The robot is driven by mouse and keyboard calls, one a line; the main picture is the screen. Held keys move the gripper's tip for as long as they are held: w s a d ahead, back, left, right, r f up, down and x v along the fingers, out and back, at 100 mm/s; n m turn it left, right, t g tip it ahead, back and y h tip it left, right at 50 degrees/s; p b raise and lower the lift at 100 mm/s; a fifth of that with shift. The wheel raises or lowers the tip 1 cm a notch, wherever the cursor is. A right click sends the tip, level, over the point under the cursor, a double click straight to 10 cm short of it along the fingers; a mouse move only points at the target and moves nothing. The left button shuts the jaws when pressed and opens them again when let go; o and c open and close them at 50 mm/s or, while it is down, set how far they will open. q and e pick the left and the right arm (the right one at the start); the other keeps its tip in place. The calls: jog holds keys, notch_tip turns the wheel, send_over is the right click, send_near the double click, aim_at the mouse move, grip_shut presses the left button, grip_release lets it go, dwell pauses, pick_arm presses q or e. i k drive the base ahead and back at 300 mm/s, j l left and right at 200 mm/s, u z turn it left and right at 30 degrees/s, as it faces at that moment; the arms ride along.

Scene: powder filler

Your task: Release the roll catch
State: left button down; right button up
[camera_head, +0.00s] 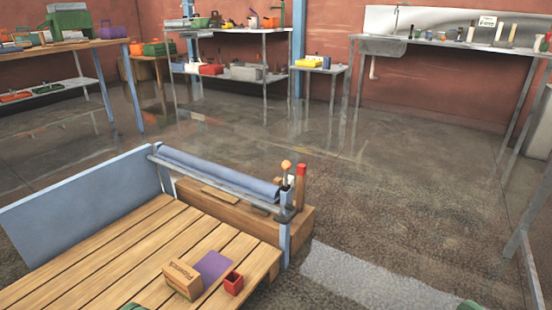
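A blue roll (215,172) lies along a grey bar (205,182) at the far edge of the slatted wooden bench. At the roll's right end stands a light blue post (284,240) with a grey bracket. An upright lever with an orange knob (286,165) rises there, beside a wooden post with a red top (301,171). Which of these is the catch, and whether it is engaged, I cannot tell. Neither gripper's fingers show. Small green shapes cut off at the bottom edge may belong to my arms.
A labelled wooden block (183,281), a purple sheet (214,266) and a small red box (233,283) are on the bench (100,262). A blue panel (85,205) borders its left. Cluttered tables stand along the walls. Floor right of the bench is open.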

aim_at(285, 164)
jog(key=i+l, duration=0.2)
jog(key=i, duration=0.25)
jog(key=i+l+z, duration=0.15)
jog(key=i, duration=0.3)
jog(key=i+l, duration=0.25)
jog(key=i, duration=0.2)
jog(key=i+l+z, duration=0.1)
jog(key=i, duration=0.35)
